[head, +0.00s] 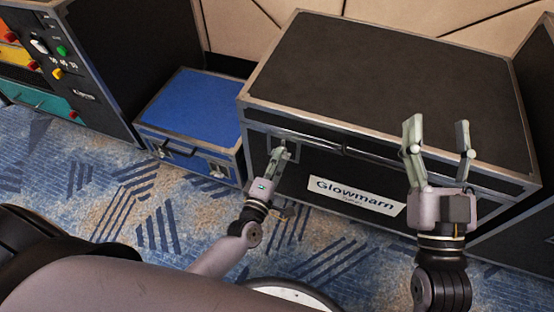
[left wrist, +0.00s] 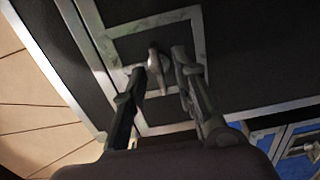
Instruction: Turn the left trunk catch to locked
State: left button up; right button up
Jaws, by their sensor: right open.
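The trunk (head: 390,80) is a large black case with metal edges and a white "Glowmarn" label (head: 356,195) on its front. Its left catch (left wrist: 157,60) is a small metal turn piece in a framed metal plate (left wrist: 150,24), seen in the left wrist view. My left gripper (head: 278,153) is at the left part of the trunk's front and hides the catch in the head view. In the left wrist view its fingers (left wrist: 160,70) are apart, one on each side of the catch, with gaps showing. My right gripper (head: 438,132) is open and empty, above the trunk's front right.
A lower blue case (head: 195,105) stands to the left of the trunk, close beside it. A black rack (head: 110,60) with colored knobs stands further left. A beige panelled wall (head: 250,28) is behind. Patterned blue carpet (head: 120,195) lies open in front.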

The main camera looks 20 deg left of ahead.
pick_arm(q)
jog(key=s, duration=1.2)
jog(key=shift+a, duration=0.2)
